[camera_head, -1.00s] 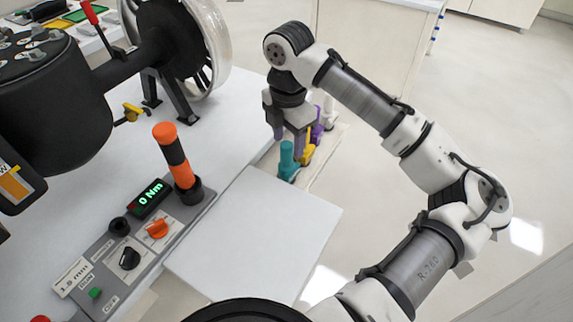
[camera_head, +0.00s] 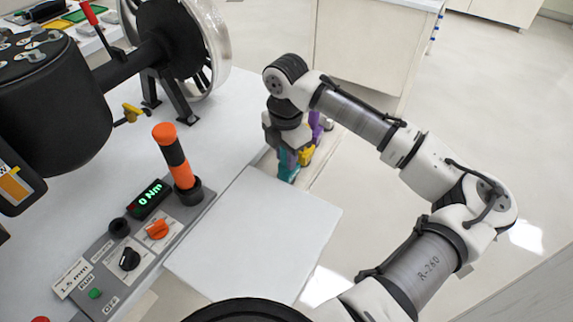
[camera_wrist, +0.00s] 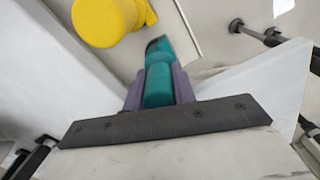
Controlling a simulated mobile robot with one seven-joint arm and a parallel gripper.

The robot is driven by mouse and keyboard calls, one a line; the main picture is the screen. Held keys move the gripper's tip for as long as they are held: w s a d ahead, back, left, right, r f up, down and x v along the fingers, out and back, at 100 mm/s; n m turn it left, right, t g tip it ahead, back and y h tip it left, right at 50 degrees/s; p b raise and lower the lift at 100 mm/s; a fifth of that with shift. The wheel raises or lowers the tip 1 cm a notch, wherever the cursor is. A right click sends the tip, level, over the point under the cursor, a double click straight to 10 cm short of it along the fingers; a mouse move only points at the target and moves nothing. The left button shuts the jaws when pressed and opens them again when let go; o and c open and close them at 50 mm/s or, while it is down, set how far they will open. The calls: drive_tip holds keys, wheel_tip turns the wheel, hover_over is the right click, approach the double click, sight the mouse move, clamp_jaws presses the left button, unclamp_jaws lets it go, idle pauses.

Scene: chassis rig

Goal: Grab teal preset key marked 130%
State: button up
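The teal key (camera_head: 287,167) stands at the left front end of a small row of keys beside the bench. In the wrist view, the teal key (camera_wrist: 159,84) lies between the two purple fingers of my gripper (camera_wrist: 160,85), one against each side, with no gap showing. In the head view, my gripper (camera_head: 287,154) points down over the teal key, and its fingers partly cover the key. The gripper looks shut on it. The key still appears to be at its place in the row. No 130% marking is legible.
A yellow key (camera_head: 306,155) stands close beside, large in the wrist view (camera_wrist: 104,20). A purple key (camera_head: 317,127) is behind it. A bare white panel (camera_head: 255,235) lies in front. The control box with an orange-black handle (camera_head: 174,155) and torque display (camera_head: 150,198) is to the left.

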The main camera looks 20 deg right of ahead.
clamp_jaws()
drive_tip(key=shift+r, duration=0.15)
